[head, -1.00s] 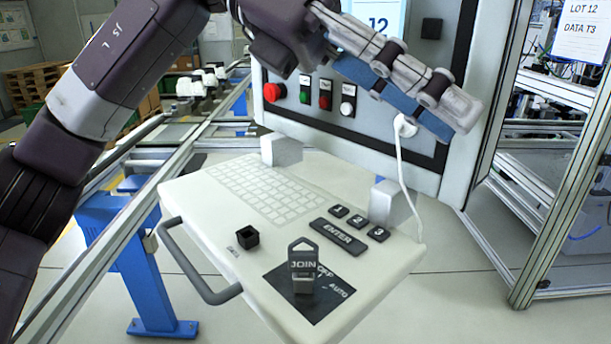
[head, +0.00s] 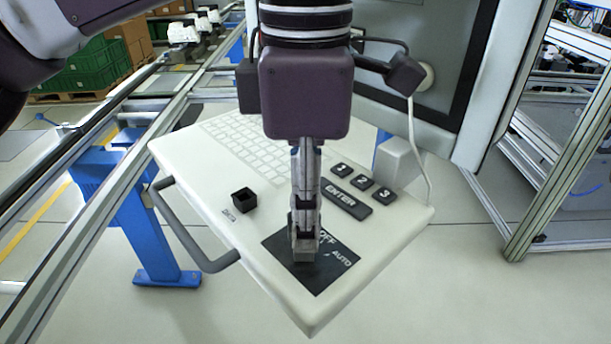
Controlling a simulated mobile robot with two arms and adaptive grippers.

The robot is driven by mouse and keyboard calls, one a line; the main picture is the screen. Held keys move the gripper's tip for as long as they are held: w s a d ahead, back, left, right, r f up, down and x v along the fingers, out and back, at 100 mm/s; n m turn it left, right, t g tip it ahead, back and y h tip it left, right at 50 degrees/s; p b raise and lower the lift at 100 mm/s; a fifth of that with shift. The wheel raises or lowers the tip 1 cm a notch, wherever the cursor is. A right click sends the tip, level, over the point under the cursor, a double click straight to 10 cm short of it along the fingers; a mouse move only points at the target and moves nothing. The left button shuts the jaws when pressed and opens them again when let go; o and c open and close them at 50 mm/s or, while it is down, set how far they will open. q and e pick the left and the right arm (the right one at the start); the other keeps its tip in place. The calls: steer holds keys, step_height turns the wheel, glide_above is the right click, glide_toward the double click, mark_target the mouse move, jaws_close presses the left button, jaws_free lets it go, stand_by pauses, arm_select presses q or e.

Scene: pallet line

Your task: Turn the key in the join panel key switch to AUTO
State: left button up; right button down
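The join key switch sits on a black plate (head: 322,278) marked OFF and AUTO, at the front of the white sloping join panel (head: 215,178). My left gripper (head: 304,236) points straight down over this plate, left of the OFF and AUTO marks. I see its fingers nearly edge-on, one in front of the other. They cover the key, so its turn angle is hidden. The fingertips reach down to the switch, but I cannot tell whether they are closed on the key. My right gripper is not in view.
The panel also carries a keyboard (head: 248,145), a small black square socket (head: 244,201), ENTER (head: 346,199) and number buttons (head: 363,181). A grey handle (head: 190,236) runs along its left edge. A white cable (head: 412,140) hangs behind. A framed fence post (head: 560,165) stands right.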

arm_select(q)
steer(key=shift+f, duration=0.5)
jaws_close()
steer(key=m+p, duration=0.1)
steer(key=m, duration=0.2)
steer(key=shift+s+m, duration=0.1)
steer(key=shift+m, duration=0.3)
steer(key=m, duration=0.4)
steer(key=shift+p, duration=0.4)
steer(key=shift+m, duration=1.1)
